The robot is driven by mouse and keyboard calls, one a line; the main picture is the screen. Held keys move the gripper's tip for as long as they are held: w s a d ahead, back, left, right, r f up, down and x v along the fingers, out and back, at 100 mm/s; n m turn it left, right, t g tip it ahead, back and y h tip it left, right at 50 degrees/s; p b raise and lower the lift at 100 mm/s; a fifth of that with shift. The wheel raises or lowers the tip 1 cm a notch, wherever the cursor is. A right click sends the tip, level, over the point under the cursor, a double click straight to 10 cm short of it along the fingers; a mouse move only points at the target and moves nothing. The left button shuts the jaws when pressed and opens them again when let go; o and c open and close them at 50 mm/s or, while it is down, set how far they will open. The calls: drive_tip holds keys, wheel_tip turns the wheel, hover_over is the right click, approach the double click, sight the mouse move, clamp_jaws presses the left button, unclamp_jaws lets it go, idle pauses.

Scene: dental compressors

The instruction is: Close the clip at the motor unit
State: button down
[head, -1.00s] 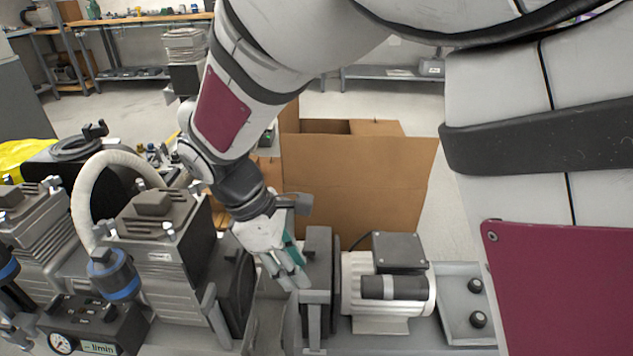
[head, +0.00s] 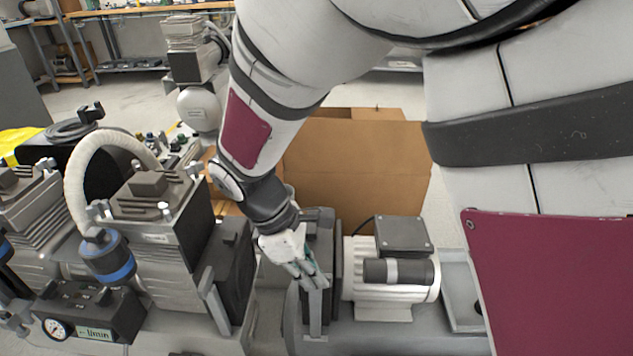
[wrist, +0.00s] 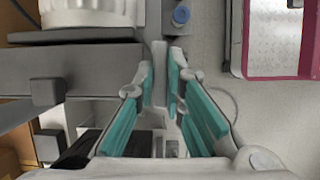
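The motor unit (head: 400,282) is a light finned motor with a dark box on top. A dark upright housing (head: 320,240) stands on its left side, with a grey upright bar (head: 315,312) below. I cannot tell which part of this hardware is the clip. My gripper (head: 312,280) reaches down in front of the housing, close to the bar. In the wrist view, the teal-padded fingers (wrist: 160,80) lean inward on either side of a narrow grey bar (wrist: 159,58). Their tips are close to the bar, but contact is unclear.
A compressor with a pale hose (head: 85,170) and a gauge box (head: 85,315) stands to the left. A cardboard box (head: 365,165) is behind the motor. The grey base (head: 385,335) carries the units. Open floor lies beyond the cardboard box.

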drive_tip(key=shift+p, duration=0.35)
drive_tip(key=m+p, duration=0.2)
drive_tip(key=m+g+p, duration=0.1)
drive_tip(key=p, duration=0.1)
drive_tip(key=shift+r+m, duration=0.2)
drive_tip(key=shift+m, duration=0.2)
drive_tip(key=m+g+p, duration=0.1)
drive_tip(key=m+p, duration=0.1)
drive_tip(key=m+g+y+p, duration=0.1)
drive_tip(key=m+p, duration=0.1)
drive_tip(key=shift+w+d+m, duration=0.1)
drive_tip(key=shift+w+m, duration=0.05)
drive_tip(key=shift+m, duration=0.15)
drive_tip(key=m+p, duration=0.1)
drive_tip(key=m, duration=0.1)
drive_tip(key=m+g+y+p, duration=0.1)
drive_tip(key=m, duration=0.1)
drive_tip(key=shift+d+y+p, duration=0.1)
drive_tip(key=shift+y+p, duration=0.2)
drive_tip(key=shift+p, duration=0.1)
drive_tip(key=shift+w+f+m+y+p, duration=0.1)
drive_tip(key=shift+m+y+p, duration=0.5)
drive_tip(key=shift+m, duration=0.8)
drive_tip(key=shift+f+m+y+p, duration=0.1)
drive_tip(key=shift+m+y+p, duration=0.45)
drive_tip(key=shift+m, duration=0.85)
drive_tip(key=c, duration=1.7)
unclamp_jaws()
drive_tip(key=shift+o, duration=0.2)
